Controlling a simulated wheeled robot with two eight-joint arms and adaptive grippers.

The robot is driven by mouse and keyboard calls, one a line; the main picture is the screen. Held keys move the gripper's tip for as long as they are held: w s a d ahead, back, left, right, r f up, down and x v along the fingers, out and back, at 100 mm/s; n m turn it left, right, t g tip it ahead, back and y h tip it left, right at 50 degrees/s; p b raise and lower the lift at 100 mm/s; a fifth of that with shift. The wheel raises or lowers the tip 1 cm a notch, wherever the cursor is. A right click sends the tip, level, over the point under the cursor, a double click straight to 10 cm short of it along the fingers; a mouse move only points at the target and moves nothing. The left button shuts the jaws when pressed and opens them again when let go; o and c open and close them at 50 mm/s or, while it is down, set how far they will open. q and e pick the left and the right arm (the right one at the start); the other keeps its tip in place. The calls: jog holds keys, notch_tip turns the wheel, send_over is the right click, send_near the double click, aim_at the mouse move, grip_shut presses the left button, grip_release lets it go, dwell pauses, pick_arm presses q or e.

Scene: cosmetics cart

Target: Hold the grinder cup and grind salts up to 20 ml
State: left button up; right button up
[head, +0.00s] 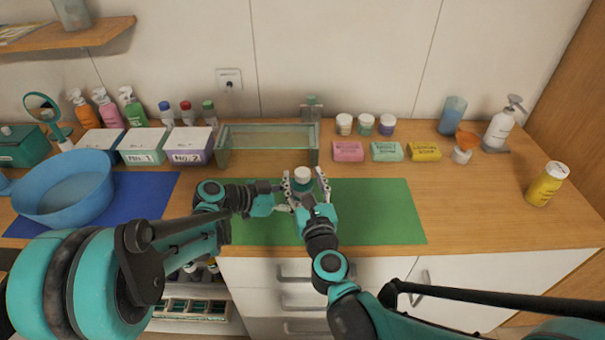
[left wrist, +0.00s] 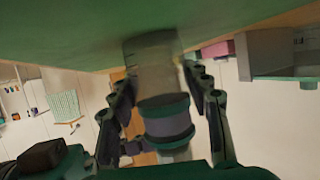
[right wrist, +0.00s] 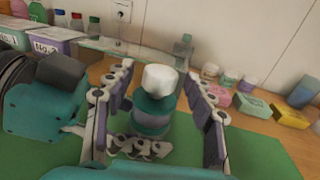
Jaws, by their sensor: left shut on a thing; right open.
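The grinder (head: 303,182), with a white top and teal bands, stands upright over the green mat (head: 375,212). In the right wrist view the grinder (right wrist: 156,98) shows its white cap (right wrist: 160,78) and a teal lower part. My left gripper (head: 284,196) comes from the left and is shut on the grinder's lower part; the left wrist view shows its fingers (left wrist: 162,100) on either side of the grinder (left wrist: 163,118). My right gripper (head: 306,184) is open, its fingers (right wrist: 160,95) on either side of the white cap, apart from it. Any salt inside cannot be made out.
A glass tank (head: 268,148) stands behind the grinder. Three soaps, pink (head: 348,151), green (head: 387,151) and yellow (head: 424,151), lie to the right, with three small jars behind. A blue basin (head: 65,190) stands left. The mat's right half is clear.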

jog(key=shift+w+a, duration=0.2)
jog(key=shift+w, duration=0.75)
jog(key=c, duration=1.2)
jog(key=shift+m+h, duration=0.4)
jog(key=shift+h, duration=0.2)
jog(key=m+h, duration=0.2)
jog(key=h, duration=0.2)
jog(key=shift+a+m, duration=0.1)
jog(key=shift+m, duration=0.2)
jog(key=shift+m+g+h, duration=0.3)
jog(key=shift+m+h, duration=1)
jog(key=shift+h, duration=0.7)
jog(key=o, duration=1.2)
